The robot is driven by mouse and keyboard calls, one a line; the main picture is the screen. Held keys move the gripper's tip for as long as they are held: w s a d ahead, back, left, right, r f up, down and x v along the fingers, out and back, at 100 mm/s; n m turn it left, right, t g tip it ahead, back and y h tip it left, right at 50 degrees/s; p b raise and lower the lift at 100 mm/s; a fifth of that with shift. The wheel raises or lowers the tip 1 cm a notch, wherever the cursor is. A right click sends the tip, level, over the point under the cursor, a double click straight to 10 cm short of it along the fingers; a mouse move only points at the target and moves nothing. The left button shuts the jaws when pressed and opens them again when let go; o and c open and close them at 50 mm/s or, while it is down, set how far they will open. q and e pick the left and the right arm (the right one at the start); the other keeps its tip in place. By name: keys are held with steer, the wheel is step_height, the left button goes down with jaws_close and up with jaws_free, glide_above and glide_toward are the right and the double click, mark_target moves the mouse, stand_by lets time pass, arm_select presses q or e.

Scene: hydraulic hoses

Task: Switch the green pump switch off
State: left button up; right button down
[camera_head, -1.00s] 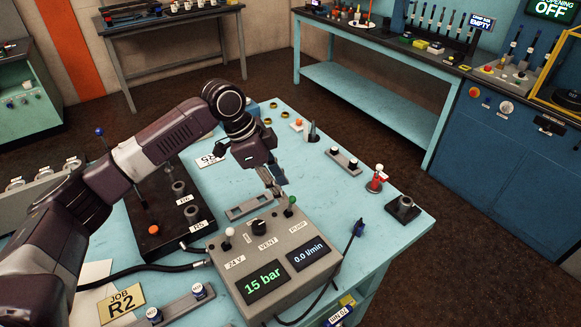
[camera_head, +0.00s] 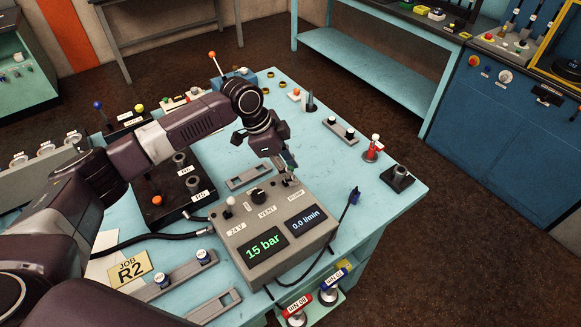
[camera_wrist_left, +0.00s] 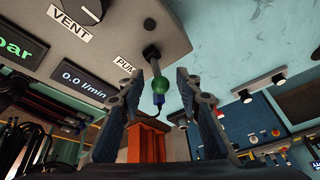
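The grey control box (camera_head: 252,222) stands on the light blue table, its displays reading 15 bar and 0.0 l/min. The pump switch (camera_wrist_left: 160,86) is a metal lever with a green ball tip, at the PUMP label. In the left wrist view the ball sits between the two fingers of my left gripper (camera_wrist_left: 160,76), with a gap on each side. In the head view my left gripper (camera_head: 287,163) hangs at the box's far right corner and largely hides the switch. My right gripper is not in view.
A white-tipped 24 V switch (camera_head: 230,203) and a black VENT knob (camera_head: 258,195) share the box top. A hose with a blue connector (camera_head: 354,195) is beside the box. A red-and-white part (camera_head: 373,148) and a black block (camera_head: 397,178) stand to the right.

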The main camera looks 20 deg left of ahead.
arm_select(q)
steer(key=shift+c, duration=0.3)
steer(key=c, duration=0.8)
jaws_close()
steer(key=shift+w+d+r+g+p, duration=0.1)
steer(key=shift+d+r+g+p, duration=0.15)
steer(key=shift+p, duration=0.4)
steer(key=shift+w+f+g+y+p, duration=0.1)
steer(key=shift+g+y+p, duration=0.2)
steer(key=shift+y, duration=0.1)
steer(key=shift+w+f+g, duration=0.1)
steer(key=shift+f+g, duration=0.1)
steer(key=shift+g, duration=0.05)
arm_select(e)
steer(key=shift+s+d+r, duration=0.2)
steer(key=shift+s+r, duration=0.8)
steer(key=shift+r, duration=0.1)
arm_select(q)
steer(key=o, duration=0.9)
jaws_free()
steer(key=shift+c, duration=0.2)
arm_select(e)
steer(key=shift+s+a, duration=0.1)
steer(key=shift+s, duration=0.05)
